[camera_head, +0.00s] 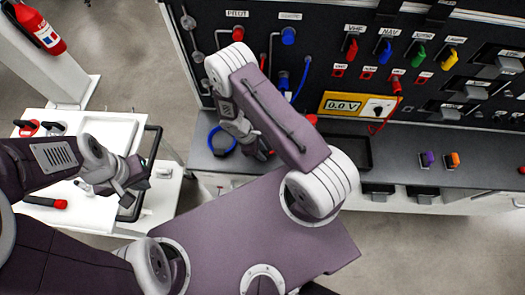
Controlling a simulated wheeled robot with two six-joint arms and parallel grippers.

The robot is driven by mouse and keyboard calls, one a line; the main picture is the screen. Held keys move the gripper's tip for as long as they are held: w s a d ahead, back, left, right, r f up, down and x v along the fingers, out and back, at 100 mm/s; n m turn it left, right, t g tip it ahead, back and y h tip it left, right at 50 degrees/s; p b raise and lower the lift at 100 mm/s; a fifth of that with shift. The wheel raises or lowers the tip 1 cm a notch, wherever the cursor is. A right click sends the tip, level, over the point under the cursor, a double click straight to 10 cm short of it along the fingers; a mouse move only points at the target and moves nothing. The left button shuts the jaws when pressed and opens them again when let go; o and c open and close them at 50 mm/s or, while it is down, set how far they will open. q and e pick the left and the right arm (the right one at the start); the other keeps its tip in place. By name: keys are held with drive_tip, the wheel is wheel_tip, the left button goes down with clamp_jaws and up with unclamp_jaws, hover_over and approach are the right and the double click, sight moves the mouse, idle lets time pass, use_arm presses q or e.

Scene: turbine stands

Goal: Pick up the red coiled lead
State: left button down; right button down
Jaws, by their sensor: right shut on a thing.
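My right gripper (262,151) is low over the grey bench, just right of the blue coiled lead (221,141). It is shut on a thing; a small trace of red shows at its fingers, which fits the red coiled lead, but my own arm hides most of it. A red rounded piece (312,118) peeks out behind my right forearm; I cannot tell what it belongs to. My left gripper (134,190) is over the white cart at the left, and I cannot make out its fingers clearly.
The black panel with coloured plugs and a yellow meter (357,105) stands behind the bench (400,150). A black tray (350,152) and purple and orange knobs (440,160) are on the right. The white cart (100,205) has a dark handle. A fire extinguisher (38,27) hangs at upper left.

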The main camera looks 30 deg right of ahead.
wheel_tip(320, 180, up, 9)
drive_tip(key=shift+f, duration=0.1)
drive_tip(key=c, duration=1.8)
unclamp_jaws()
drive_tip(key=shift+c, duration=0.2)
clamp_jaws()
